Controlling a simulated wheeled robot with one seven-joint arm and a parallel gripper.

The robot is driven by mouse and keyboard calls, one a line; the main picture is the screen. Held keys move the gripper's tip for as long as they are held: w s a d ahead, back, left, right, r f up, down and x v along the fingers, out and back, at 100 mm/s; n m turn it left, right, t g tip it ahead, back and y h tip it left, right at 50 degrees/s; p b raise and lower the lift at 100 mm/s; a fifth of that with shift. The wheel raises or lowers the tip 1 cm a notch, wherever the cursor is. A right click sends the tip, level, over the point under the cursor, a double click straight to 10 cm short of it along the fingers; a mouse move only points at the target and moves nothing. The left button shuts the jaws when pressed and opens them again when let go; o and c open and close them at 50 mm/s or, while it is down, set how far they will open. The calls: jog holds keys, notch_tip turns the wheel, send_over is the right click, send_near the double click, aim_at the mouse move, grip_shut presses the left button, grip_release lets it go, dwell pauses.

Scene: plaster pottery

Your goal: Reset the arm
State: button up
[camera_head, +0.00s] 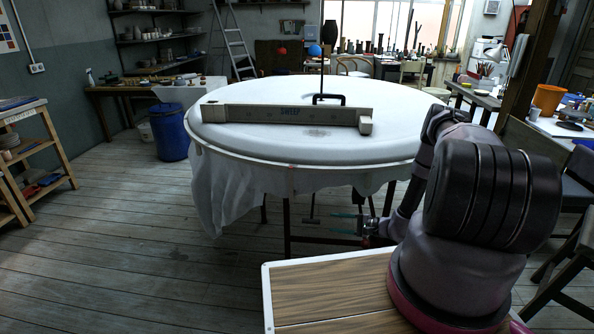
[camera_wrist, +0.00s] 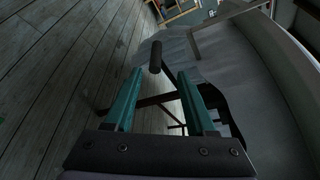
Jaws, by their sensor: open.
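My arm reaches out from the right in the head view, low and in front of the round table (camera_head: 250,175). My gripper (camera_head: 333,223) is open, with its teal fingers pointing left below the tabletop's near edge. In the wrist view my gripper (camera_wrist: 160,76) shows both fingers apart with nothing held between them. A dark cylindrical bar (camera_wrist: 155,57) with a thin shaft shows just beyond the fingertips. It also appears left of the fingers in the head view (camera_head: 310,221). I cannot tell what it is or whether it is part of the table.
A white cloth (camera_head: 225,190) hangs from the table, close to my gripper's left. A blue barrel (camera_head: 169,132) stands behind left. The wooden floor at left is clear. Chairs crowd the right.

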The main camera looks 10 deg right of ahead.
jog(key=w+a+r+n+g, duration=0.1)
jog(key=w+r+n+g, duration=0.15)
jog(key=r, duration=0.85)
jog(key=w+a+r+n+g, duration=0.1)
jog(key=r+n+g, duration=0.2)
jog(key=r, duration=0.8)
jog(key=s+a+r+n+g+h, duration=0.1)
jog(key=s+r+h, duration=0.15)
jog(key=r, duration=0.65)
jog(key=s+a+r+n+g+h, duration=0.1)
jog(key=s+a+r, duration=0.15)
jog(key=r, duration=0.65)
jog(key=s+r+n+t+h, duration=0.15)
jog(key=s+r+h, duration=0.25)
jog(key=s+r, duration=1)
jog(key=s+d+r+t+h, duration=0.2)
jog(key=s+r+t+h, duration=0.1)
jog(key=s+r, duration=0.6)
jog(key=s+t, duration=0.1)
jog(key=s, duration=0.2)
jog(key=shift+s, duration=0.4)
jog(key=shift+h, duration=0.25)
